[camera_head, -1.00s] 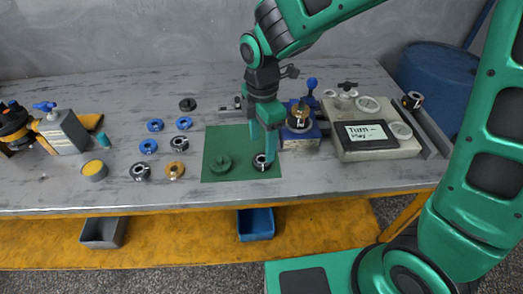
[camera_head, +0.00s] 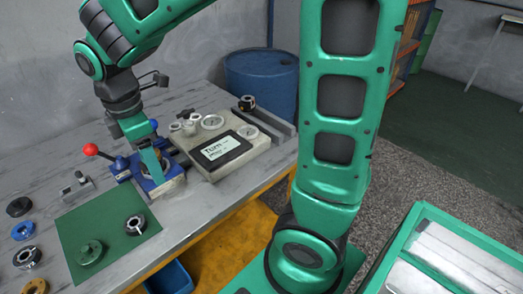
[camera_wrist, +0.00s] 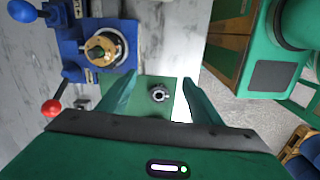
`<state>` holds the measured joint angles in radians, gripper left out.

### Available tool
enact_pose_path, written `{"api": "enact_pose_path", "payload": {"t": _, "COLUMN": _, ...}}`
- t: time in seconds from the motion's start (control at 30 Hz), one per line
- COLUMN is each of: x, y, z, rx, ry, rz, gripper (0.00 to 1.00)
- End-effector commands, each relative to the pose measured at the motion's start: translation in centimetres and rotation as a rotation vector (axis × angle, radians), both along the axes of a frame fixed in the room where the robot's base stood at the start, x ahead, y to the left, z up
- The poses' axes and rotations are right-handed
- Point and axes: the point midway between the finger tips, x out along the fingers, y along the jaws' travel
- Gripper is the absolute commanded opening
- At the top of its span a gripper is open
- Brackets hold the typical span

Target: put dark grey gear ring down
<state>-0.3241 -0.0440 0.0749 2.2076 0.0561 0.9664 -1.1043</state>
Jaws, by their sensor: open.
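The dark grey gear ring (camera_head: 135,224) lies flat on the green mat (camera_head: 108,217), near its right side. In the wrist view the ring (camera_wrist: 159,94) shows beyond the fingertips, between the two fingers and apart from them. My gripper (camera_wrist: 157,84) is open and empty. In the head view my gripper (camera_head: 156,177) is up and to the right of the ring, in front of the blue fixture (camera_head: 128,178). In the wrist view the fixture (camera_wrist: 72,48) holds a brass-coloured part (camera_wrist: 101,49), left of my fingers.
A dark green-grey disc (camera_head: 91,252) lies on the mat. Several rings lie left of the mat. The fixture has a red-knobbed lever (camera_head: 91,149). A control box (camera_head: 215,147) with a screen stands to the right. A blue bin (camera_head: 168,278) is below the table edge.

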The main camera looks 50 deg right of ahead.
Motion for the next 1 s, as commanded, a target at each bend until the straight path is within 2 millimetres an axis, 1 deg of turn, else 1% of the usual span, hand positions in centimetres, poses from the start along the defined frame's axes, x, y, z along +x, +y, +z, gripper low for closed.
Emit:
{"api": "enact_pose_path", "payload": {"t": 0.03, "x": -0.8, "y": -4.1, "z": 0.6, "rx": -0.004, "ry": -0.012, "rz": -0.192, "gripper": 0.59}}
{"api": "enact_pose_path", "payload": {"t": 0.07, "x": -1.5, "y": -6.4, "z": 0.8, "rx": -0.007, "ry": -0.015, "rz": -0.319, "gripper": 0.59}}
{"api": "enact_pose_path", "payload": {"t": 0.1, "x": -2.7, "y": -9.4, "z": 1.1, "rx": -0.009, "ry": -0.02, "rz": -0.492, "gripper": 0.59}}
{"api": "enact_pose_path", "payload": {"t": 0.17, "x": -4.9, "y": -13.4, "z": 1.3, "rx": -0.009, "ry": -0.028, "rz": -0.748, "gripper": 0.59}}
{"api": "enact_pose_path", "payload": {"t": 0.2, "x": -6.5, "y": -15.7, "z": 1.4, "rx": -0.008, "ry": -0.03, "rz": -0.916, "gripper": 0.59}}
{"api": "enact_pose_path", "payload": {"t": 0.27, "x": -9.2, "y": -18.7, "z": 1.3, "rx": -0.004, "ry": -0.03, "rz": -1.158, "gripper": 0.59}}
{"api": "enact_pose_path", "payload": {"t": 0.3, "x": -11.0, "y": -20.3, "z": 1.2, "rx": 0.0, "ry": -0.031, "rz": -1.308, "gripper": 0.59}}
{"api": "enact_pose_path", "payload": {"t": 0.4, "x": -15.0, "y": -23.0, "z": 0.7, "rx": 0.012, "ry": -0.025, "rz": -1.627, "gripper": 0.59}}
{"api": "enact_pose_path", "payload": {"t": 0.5, "x": -17.8, "y": -24.3, "z": 0.2, "rx": 0.02, "ry": -0.017, "rz": -1.851, "gripper": 0.59}}
{"api": "enact_pose_path", "payload": {"t": 0.6, "x": -19.3, "y": -24.8, "z": -0.1, "rx": 0.027, "ry": -0.011, "rz": -1.973, "gripper": 0.59}}
{"api": "enact_pose_path", "payload": {"t": 0.7, "x": -19.9, "y": -25.0, "z": -0.3, "rx": 0.028, "ry": -0.008, "rz": -2.018, "gripper": 0.59}}
{"api": "enact_pose_path", "payload": {"t": 1.0, "x": -19.8, "y": -25.0, "z": -0.2, "rx": 0.027, "ry": -0.008, "rz": -2.016, "gripper": 0.59}}
